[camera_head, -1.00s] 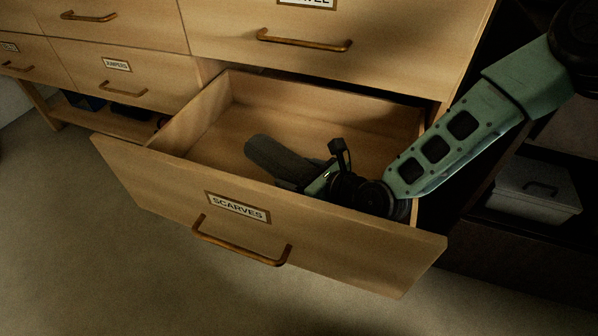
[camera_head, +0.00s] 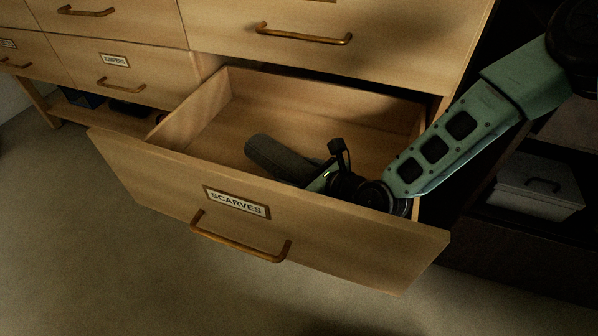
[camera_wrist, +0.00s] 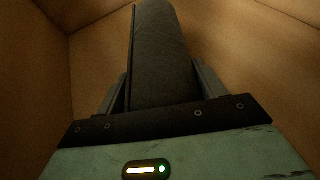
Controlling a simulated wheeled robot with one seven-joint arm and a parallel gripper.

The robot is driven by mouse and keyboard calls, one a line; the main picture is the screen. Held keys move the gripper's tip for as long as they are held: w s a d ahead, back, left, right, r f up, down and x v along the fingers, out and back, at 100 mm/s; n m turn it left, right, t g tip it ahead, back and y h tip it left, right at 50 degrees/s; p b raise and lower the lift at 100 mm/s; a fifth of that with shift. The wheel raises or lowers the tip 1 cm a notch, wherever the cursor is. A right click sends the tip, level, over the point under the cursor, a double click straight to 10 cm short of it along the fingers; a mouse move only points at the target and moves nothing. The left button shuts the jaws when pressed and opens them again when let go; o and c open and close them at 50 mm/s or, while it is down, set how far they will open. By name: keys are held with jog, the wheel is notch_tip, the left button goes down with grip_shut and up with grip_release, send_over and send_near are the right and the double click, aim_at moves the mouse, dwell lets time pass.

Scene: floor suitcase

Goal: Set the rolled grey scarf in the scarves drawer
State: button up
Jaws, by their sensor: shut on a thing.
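The rolled grey scarf (camera_head: 277,158) is inside the open scarves drawer (camera_head: 212,178), lying lengthwise out from my gripper (camera_head: 312,181). In the wrist view the scarf (camera_wrist: 160,55) runs up and away between the two fingers of my gripper (camera_wrist: 163,88), which are shut on it. My gripper is low inside the drawer, behind the front panel labelled SCARVES. The panel hides the underside of the scarf in the head view, so I cannot tell whether it touches the drawer floor.
The drawer walls stand close around my gripper; its back left floor (camera_head: 230,132) is bare. A shut drawer (camera_head: 330,70) is above, and a shut drawer labelled JUMPERS (camera_head: 125,75) is at the left. A pale lidded box (camera_head: 535,185) sits on a shelf at the right.

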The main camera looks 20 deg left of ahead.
jog(key=shift+f, duration=0.2)
jog(key=o, duration=1.2)
notch_tip(320, 180, up, 10)
jog(key=p, duration=0.4)
jog(key=shift+w, duration=0.1)
